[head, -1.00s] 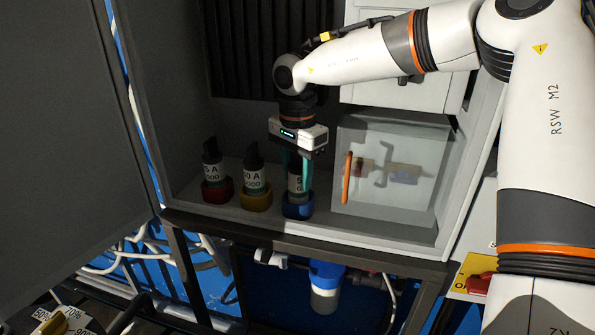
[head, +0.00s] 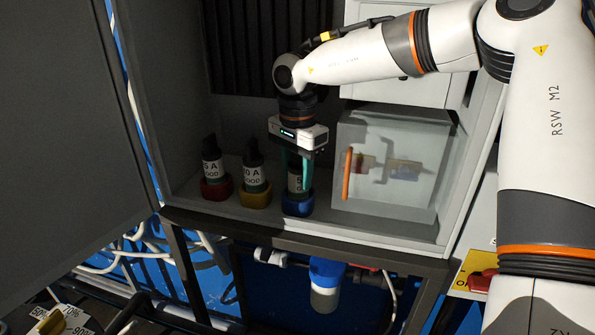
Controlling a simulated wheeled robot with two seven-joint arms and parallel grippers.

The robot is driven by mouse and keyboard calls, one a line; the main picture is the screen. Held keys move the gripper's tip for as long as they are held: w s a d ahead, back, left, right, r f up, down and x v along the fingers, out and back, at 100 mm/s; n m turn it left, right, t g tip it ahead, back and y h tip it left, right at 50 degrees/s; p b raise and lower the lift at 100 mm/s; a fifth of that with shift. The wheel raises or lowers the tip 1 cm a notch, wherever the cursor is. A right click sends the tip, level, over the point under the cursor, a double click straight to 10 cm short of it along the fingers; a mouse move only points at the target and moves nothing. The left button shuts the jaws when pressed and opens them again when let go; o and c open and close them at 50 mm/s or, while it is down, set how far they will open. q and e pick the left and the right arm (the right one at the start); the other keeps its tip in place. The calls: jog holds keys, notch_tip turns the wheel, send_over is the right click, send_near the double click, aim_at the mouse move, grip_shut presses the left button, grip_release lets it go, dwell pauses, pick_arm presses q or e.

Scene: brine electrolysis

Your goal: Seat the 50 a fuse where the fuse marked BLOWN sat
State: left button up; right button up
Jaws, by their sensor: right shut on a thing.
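My right gripper (head: 297,165) points down inside the open cabinet, shut on a dark fuse with a pale label (head: 295,184). That fuse stands upright at the blue socket (head: 298,207); the fingers hide much of it and its label is only partly readable. Whether it is fully seated I cannot tell. A fuse labelled A GOOD (head: 212,165) stands in the red socket (head: 217,190) at the left. Another fuse labelled A GOOD (head: 254,171) stands in the yellow socket (head: 255,198) in the middle. My left gripper is not in view.
A clear box with an orange handle (head: 347,174) stands right of the blue socket, close to my gripper. The cabinet's grey door (head: 70,130) hangs open at the left. A dark frame bar (head: 300,242) runs below the cabinet's front edge.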

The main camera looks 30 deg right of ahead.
jog(key=o, duration=1.2)
notch_tip(320, 180, up, 12)
jog(key=shift+f+b, duration=0.1)
jog(key=shift+b, duration=0.55)
